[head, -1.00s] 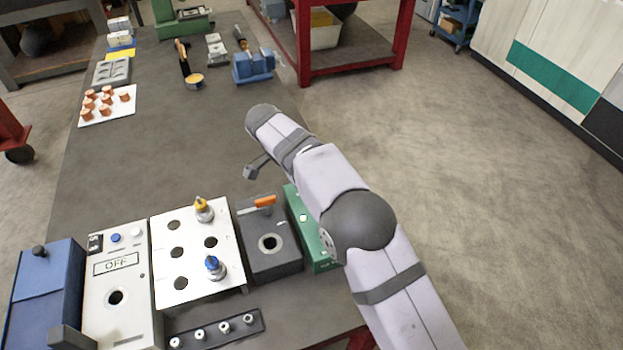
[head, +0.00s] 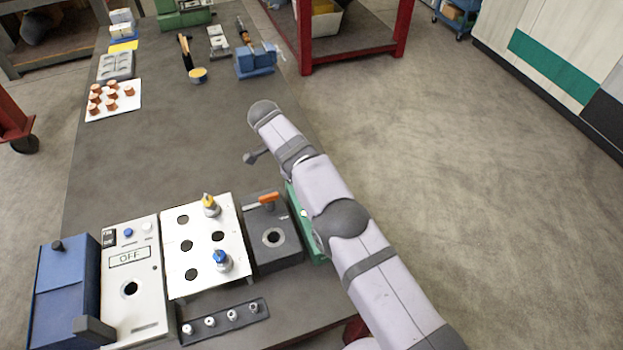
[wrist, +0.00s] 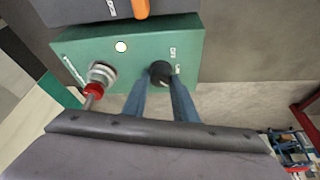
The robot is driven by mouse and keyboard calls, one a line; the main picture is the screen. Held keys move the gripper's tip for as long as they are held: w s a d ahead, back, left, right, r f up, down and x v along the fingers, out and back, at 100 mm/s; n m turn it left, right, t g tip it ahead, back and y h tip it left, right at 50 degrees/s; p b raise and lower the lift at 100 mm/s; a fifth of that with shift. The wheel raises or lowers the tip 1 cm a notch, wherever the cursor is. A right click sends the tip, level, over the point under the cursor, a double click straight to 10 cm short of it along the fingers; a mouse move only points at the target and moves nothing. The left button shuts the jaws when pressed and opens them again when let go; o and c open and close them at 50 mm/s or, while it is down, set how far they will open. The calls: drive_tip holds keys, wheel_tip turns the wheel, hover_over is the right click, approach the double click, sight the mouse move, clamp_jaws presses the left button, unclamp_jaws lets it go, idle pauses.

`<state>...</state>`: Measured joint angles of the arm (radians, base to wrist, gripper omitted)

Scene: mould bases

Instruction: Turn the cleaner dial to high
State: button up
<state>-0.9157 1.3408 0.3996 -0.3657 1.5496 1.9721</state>
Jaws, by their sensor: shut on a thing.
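The green cleaner box (wrist: 210,45) fills the upper middle of the wrist view. In the head view only a strip of the green box (head: 298,222) shows beside my arm. The black dial (wrist: 160,70) sits on its face, with small white lettering beside it. My gripper (wrist: 161,78) has its two blue fingers on either side of the dial, shut on it. The fingers partly cover the dial, and I cannot tell which setting it points to. In the head view my arm hides the gripper and dial.
On the green box are a round white button (wrist: 121,46) and a metal fitting with a red collar (wrist: 94,89). A grey box (head: 270,252) with an orange handle (head: 269,201) stands close beside it. A white panel (head: 203,212) with pegs is further left. Open floor lies right.

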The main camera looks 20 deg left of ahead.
idle(0.5)
drive_tip(key=o, duration=1)
drive_tip(key=shift+o, duration=0.2)
drive_tip(key=shift+r, duration=0.1)
drive_tip(key=shift+r, duration=0.6)
wheel_tip(320, 180, up, 8)
drive_tip(key=p, duration=0.7)
drive_tip(key=shift+r, duration=0.25)
